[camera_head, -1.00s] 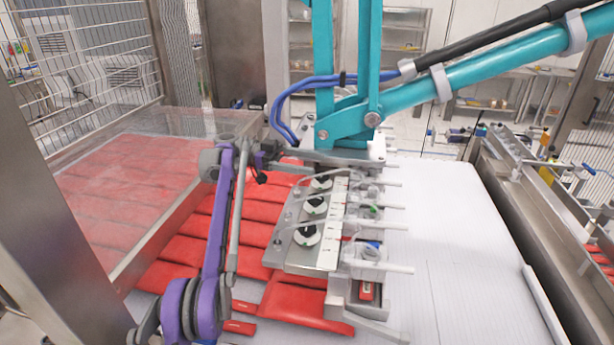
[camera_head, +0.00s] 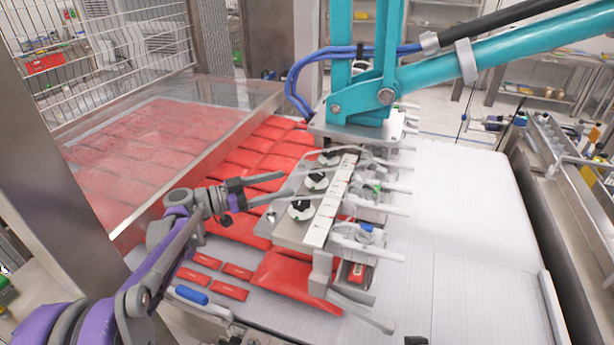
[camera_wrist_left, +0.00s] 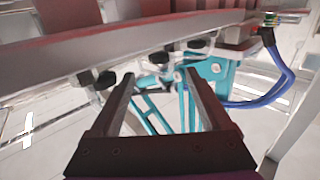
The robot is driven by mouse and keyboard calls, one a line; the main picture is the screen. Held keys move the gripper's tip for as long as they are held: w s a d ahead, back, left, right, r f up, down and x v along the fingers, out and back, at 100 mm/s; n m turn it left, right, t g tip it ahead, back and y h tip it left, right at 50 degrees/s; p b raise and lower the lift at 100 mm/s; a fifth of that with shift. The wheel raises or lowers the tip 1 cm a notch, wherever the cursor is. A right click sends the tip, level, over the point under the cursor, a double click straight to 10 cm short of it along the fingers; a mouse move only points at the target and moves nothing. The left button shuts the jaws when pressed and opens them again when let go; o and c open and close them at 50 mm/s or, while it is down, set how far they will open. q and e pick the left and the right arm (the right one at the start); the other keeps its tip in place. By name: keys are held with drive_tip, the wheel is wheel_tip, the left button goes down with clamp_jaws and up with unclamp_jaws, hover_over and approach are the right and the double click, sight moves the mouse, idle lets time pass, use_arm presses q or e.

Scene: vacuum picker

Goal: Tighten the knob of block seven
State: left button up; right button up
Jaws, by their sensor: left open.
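My right gripper is not in view.
A teal picker arm (camera_head: 520,50) with blue hoses (camera_head: 292,85) rises behind the head. Clear tubes and fittings (camera_head: 372,190) line its right side. Red packs (camera_head: 240,155) lie below and left. A clear cover (camera_head: 150,150) stands left. The white belt (camera_head: 460,230) is bare at right.

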sight(310, 174)
use_arm(q)
drive_tip(key=x, duration=0.8)
drive_tip(key=shift+w+d+p, duration=0.1)
drive_tip(key=shift+d+p, duration=0.25)
drive_tip(key=shift+p, duration=0.05)
clamp_jaws()
